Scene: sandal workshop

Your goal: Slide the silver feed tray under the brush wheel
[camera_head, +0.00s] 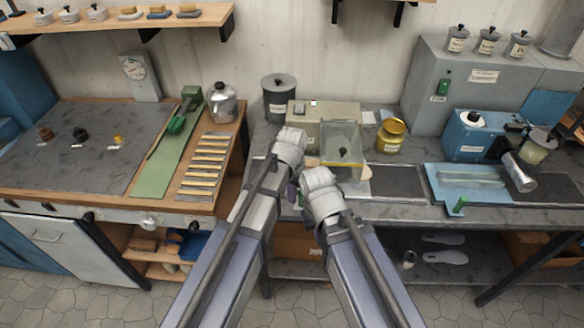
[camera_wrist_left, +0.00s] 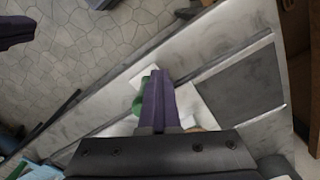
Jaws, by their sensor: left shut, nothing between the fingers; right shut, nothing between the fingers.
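A pale plate with a green handle (camera_wrist_left: 137,104), probably the silver feed tray (camera_wrist_left: 196,104), lies on the bench under my left gripper in the left wrist view. In the head view my arms hide most of it. My left gripper (camera_wrist_left: 158,78) is shut and empty, its purple fingers pointing down close beside the green handle; I cannot tell whether they touch. It also shows in the head view (camera_head: 292,190). My right gripper (camera_head: 320,190) is shut and empty, just right of it. A cream machine with a clear guard (camera_head: 341,133) stands behind. I cannot make out the brush wheel.
A yellow tin (camera_head: 390,135) and a dark lidded pot (camera_head: 279,97) flank the cream machine. A blue machine (camera_head: 472,137) and a blue tray with a green handle (camera_head: 459,206) are at right. A wooden-edged bench with slats (camera_head: 205,165) is at left.

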